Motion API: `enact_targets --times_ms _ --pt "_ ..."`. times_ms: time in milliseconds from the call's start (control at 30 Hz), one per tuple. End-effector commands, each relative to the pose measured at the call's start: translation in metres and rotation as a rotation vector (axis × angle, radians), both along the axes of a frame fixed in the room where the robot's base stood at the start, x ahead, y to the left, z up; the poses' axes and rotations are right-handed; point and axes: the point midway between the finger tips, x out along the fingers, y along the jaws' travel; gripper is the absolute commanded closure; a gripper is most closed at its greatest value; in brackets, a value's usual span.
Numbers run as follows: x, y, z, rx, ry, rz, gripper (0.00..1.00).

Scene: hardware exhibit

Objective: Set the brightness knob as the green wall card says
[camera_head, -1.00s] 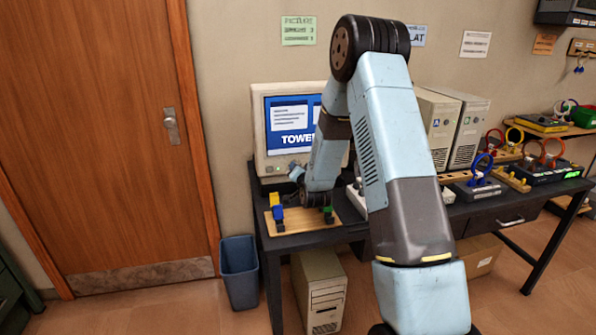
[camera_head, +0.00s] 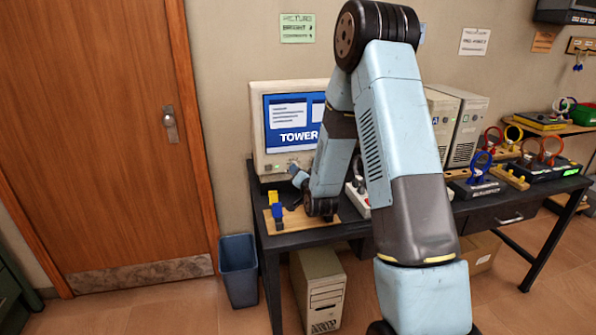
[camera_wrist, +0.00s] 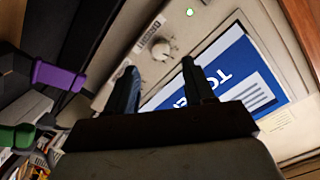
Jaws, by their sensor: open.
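The green wall card (camera_head: 297,28) hangs above the monitor (camera_head: 257,125); its print is too small to read surely, though one line looks like "BRIGHT". My gripper (camera_wrist: 158,66) is open and empty, with one dark finger on either side of the line to the knob. The fingertips look just short of the knob; I cannot tell if they touch it. In the head view my gripper (camera_head: 298,174) is at the monitor's lower front, and the knob is not clear there.
A wooden board (camera_head: 283,222) with blue and yellow parts lies on the dark table below my gripper. Beige computer towers (camera_head: 468,128) stand to the right behind my arm. A blue bin (camera_head: 238,268) stands on the floor at the table's left end.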

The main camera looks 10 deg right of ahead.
Motion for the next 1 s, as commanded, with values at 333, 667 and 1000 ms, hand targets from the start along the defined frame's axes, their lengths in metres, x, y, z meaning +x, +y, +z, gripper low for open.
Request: enact_targets --times_ms 333,667,1000 --pt "-0.062 -0.001 0.005 0.0 0.001 0.0 0.47" --pt "-0.081 -0.001 0.006 0.0 0.003 0.0 0.47" --pt "-0.081 -0.001 0.009 -0.006 0.008 0.002 0.47"
